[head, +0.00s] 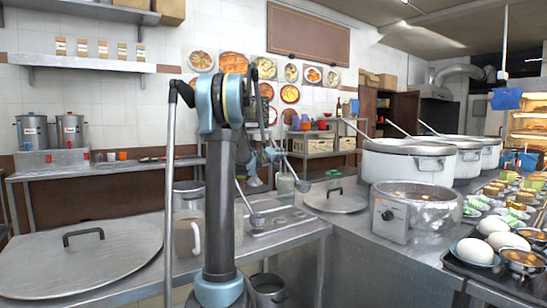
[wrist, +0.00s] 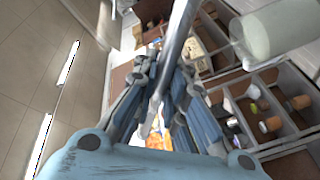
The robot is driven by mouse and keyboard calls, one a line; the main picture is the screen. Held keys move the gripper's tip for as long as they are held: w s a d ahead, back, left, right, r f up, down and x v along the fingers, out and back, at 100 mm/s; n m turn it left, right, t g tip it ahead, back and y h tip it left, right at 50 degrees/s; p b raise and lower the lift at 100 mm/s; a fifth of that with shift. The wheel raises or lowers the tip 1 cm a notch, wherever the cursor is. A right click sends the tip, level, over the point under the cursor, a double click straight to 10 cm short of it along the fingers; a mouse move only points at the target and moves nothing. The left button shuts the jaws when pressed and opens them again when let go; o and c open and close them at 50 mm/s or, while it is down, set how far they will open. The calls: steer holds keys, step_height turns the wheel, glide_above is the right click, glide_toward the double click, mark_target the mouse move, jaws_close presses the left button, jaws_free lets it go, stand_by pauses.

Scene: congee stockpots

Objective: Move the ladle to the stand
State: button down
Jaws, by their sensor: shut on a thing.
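My gripper (head: 270,156) is partly hidden behind my arm in the head view. In the wrist view its fingers (wrist: 155,105) are closed around a thin grey metal handle. This is the ladle (wrist: 182,32); in the head view its small bowl (head: 303,186) hangs low to the right of my gripper, above the counter. A low metal stand (head: 285,222) appears to lie on the counter below. Another ladle (head: 256,219) has its bowl at that stand, its handle slanting up left; I cannot tell whether it rests there.
A pale cylindrical container (head: 285,184) stands near the held ladle. A flat lid (head: 336,199), a clear-sided pot (head: 415,207) and large stockpots (head: 409,162) are to the right. A large lid (head: 80,258) covers the left front. A mug (head: 187,238) stands left of my arm.

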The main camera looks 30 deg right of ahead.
steer(key=shift+w+a, duration=0.35)
steer(key=shift+a, duration=0.25)
step_height(320, 180, down, 10)
stand_by(0.8)
steer(key=shift+s+a+f, duration=0.1)
steer(key=shift+s+f, duration=0.05)
steer(key=shift+f, duration=0.2)
stand_by(1.0)
steer(key=c, duration=1.6)
jaws_free()
steer(key=shift+o, duration=0.2)
step_height(320, 180, up, 10)
steer(key=shift+a+f, duration=0.1)
steer(key=shift+a, duration=0.05)
